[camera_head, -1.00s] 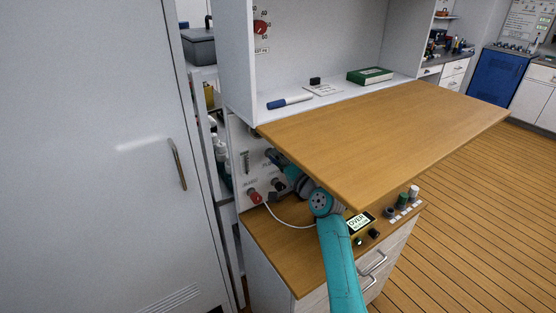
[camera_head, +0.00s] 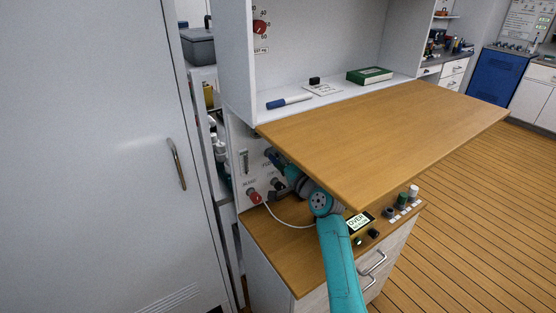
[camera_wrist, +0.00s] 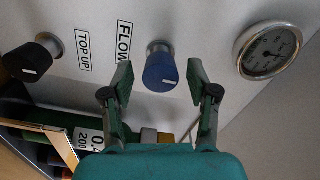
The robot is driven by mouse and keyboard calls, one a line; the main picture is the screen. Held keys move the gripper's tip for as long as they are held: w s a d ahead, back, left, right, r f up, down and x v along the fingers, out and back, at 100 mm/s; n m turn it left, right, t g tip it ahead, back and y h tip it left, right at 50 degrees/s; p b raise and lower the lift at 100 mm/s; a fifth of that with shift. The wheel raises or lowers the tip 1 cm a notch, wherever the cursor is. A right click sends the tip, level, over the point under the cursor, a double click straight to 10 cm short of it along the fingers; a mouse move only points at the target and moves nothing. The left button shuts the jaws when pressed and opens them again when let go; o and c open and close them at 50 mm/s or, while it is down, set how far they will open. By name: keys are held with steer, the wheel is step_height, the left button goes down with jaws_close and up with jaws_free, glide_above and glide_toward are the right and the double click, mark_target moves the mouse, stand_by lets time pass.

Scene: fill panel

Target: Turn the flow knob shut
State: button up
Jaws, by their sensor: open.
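The flow knob (camera_wrist: 160,72) is blue with a white pointer line and stands out from a light panel beside the "FLOW" label (camera_wrist: 124,42) in the wrist view. My gripper (camera_wrist: 160,80) is open, with one green finger on each side of the knob. Both fingers look apart from the knob's sides. In the head view my teal arm reaches under the wooden shelf to the panel (camera_head: 246,182), and the arm and shelf hide most of the knob area.
A black top-up knob (camera_wrist: 32,58) is left of the flow knob, and a round gauge (camera_wrist: 268,50) is at right. In the head view a red knob (camera_head: 254,196) with a white hose sits low on the panel. The wooden shelf (camera_head: 390,130) overhangs my arm.

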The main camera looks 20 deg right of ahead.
steer(key=v, duration=1.2)
steer(key=shift+s, duration=0.1)
